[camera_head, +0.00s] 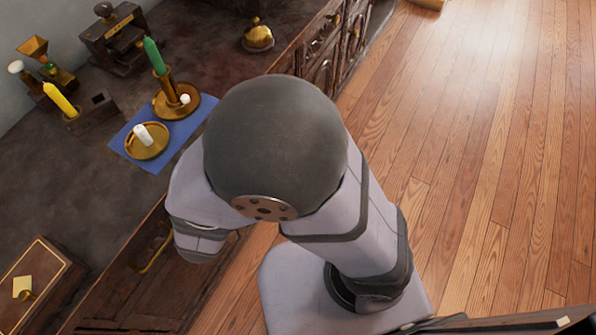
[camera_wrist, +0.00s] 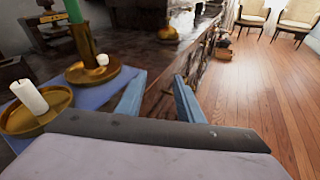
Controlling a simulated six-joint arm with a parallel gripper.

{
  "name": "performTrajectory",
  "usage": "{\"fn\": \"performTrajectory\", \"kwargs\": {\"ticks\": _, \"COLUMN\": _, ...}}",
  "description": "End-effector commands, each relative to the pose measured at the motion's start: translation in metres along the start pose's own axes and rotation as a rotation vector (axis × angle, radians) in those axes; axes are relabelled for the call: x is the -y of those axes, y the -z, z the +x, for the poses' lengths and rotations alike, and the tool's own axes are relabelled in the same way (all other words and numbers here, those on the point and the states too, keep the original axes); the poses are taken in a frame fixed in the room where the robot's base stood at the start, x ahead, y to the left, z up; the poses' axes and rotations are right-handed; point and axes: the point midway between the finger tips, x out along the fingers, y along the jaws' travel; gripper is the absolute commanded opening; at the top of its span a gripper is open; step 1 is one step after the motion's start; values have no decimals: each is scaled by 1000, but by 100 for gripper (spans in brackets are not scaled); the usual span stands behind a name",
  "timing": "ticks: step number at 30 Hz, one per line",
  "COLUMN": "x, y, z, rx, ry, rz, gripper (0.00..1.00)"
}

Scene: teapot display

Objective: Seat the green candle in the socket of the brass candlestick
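The green candle (camera_head: 153,56) stands upright at the top of the brass candlestick (camera_head: 167,88), in line with its stem; how deep it sits in the socket I cannot tell. The candlestick has a round dish base and stands on a blue cloth (camera_head: 122,141). In the wrist view the green candle (camera_wrist: 75,12) is cut off by the top edge, above the candlestick (camera_wrist: 86,46). My gripper (camera_wrist: 158,97) is open and empty, its two blue-grey fingers apart, to the right of the candlestick and not touching it. In the head view my arm hides the gripper.
A brass dish (camera_head: 147,151) with a short white candle (camera_head: 144,135) stands beside the candlestick. A brass bell-shaped object (camera_head: 257,38) stands farther back. The cabinet edge runs beside my gripper.

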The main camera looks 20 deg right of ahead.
Motion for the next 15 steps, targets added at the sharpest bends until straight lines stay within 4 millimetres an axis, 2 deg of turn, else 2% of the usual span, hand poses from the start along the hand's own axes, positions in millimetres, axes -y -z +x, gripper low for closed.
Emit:
{"fn": "performTrajectory", "kwargs": {"ticks": 1, "x": 41, "y": -2, "z": 16, "rx": -38, "ry": 156, "rz": 82, "gripper": 34}}
{"fn": "performTrajectory", "kwargs": {"ticks": 3, "x": 96, "y": 4, "z": 24, "rx": -96, "ry": 370, "rz": 208, "gripper": 34}}
{"fn": "performTrajectory", "kwargs": {"ticks": 6, "x": 166, "y": 20, "z": 17, "rx": -171, "ry": 677, "rz": 433, "gripper": 34}}
{"fn": "performTrajectory", "kwargs": {"ticks": 7, "x": 183, "y": 27, "z": 12, "rx": -190, "ry": 766, "rz": 509, "gripper": 34}}
{"fn": "performTrajectory", "kwargs": {"ticks": 9, "x": 214, "y": 42, "z": -5, "rx": -227, "ry": 965, "rz": 698, "gripper": 34}}
{"fn": "performTrajectory", "kwargs": {"ticks": 11, "x": 230, "y": 56, "z": -21, "rx": -249, "ry": 1124, "rz": 873, "gripper": 34}}
{"fn": "performTrajectory", "kwargs": {"ticks": 13, "x": 238, "y": 70, "z": -37, "rx": -261, "ry": 1292, "rz": 1089, "gripper": 34}}
{"fn": "performTrajectory", "kwargs": {"ticks": 15, "x": 237, "y": 80, "z": -48, "rx": -259, "ry": 1434, "rz": 1307, "gripper": 34}}
